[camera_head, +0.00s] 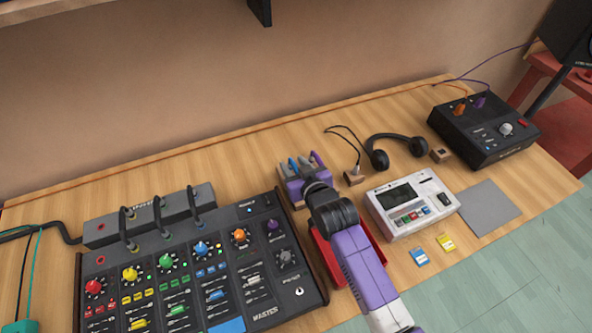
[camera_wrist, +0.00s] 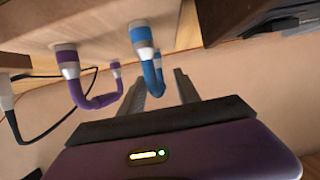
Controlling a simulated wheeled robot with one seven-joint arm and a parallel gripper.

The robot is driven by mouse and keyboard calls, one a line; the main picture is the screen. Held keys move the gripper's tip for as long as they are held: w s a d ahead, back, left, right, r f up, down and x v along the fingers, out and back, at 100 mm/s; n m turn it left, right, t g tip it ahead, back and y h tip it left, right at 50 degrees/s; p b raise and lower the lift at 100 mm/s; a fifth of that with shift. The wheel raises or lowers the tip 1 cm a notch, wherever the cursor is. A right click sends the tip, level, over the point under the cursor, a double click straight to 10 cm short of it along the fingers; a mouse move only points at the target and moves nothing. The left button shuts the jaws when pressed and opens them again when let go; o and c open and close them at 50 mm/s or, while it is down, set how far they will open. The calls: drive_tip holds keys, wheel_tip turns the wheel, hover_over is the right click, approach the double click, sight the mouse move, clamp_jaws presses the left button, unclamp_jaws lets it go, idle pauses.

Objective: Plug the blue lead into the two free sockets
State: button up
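The blue lead (camera_wrist: 143,38) shows in the wrist view as a short loop with two pale-collared plugs, both ends at a wooden holder (camera_wrist: 100,18). In the head view the blue lead (camera_head: 292,166) is small at the holder behind the mixer's right end. My gripper (camera_wrist: 159,77) is open, its two fingers apart near the blue loop; I cannot tell whether they touch it. In the head view my gripper (camera_head: 306,170) is over the holder, partly hiding it. I cannot make out the two free sockets.
A purple lead (camera_wrist: 88,98) hangs beside the blue one. A mixer (camera_head: 195,280) and a grey box with black leads (camera_head: 97,231) stand left. A red tray (camera_head: 322,248), white device (camera_head: 383,208), headphones (camera_head: 410,140) and black unit (camera_head: 470,145) are right.

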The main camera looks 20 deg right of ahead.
drive_tip(key=shift+w+f, duration=0.25)
drive_tip(key=shift+w, duration=0.25)
clamp_jaws()
drive_tip(key=shift+r, duration=0.1)
